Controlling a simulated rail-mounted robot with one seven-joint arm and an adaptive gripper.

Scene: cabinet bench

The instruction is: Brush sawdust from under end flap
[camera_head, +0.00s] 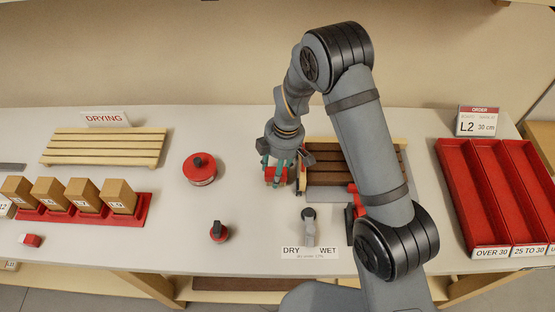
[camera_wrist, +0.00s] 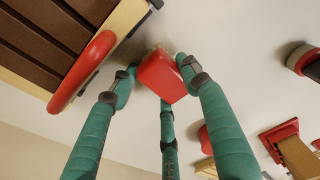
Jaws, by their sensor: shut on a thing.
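My gripper (camera_head: 280,170) has teal fingers and is shut on a red block-like brush handle (camera_wrist: 163,78). A small pale, tan, rough patch (camera_wrist: 158,50) shows just beyond the handle in the wrist view; I cannot tell whether it is bristles or sawdust. The held brush is just left of a wood-framed box with brown slats (camera_head: 325,178). In the wrist view the box's pale end rail (camera_wrist: 130,18) carries a curved red piece (camera_wrist: 82,72), perhaps the end flap, beside the brush and apart from it. My arm hides much of the box's right side.
A round red-lidded container (camera_head: 200,169) and a black-and-red knob (camera_head: 219,232) stand left. A slatted drying rack (camera_head: 105,147), a red tray of tan blocks (camera_head: 143,212) and red bins (camera_head: 455,190) flank the bench.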

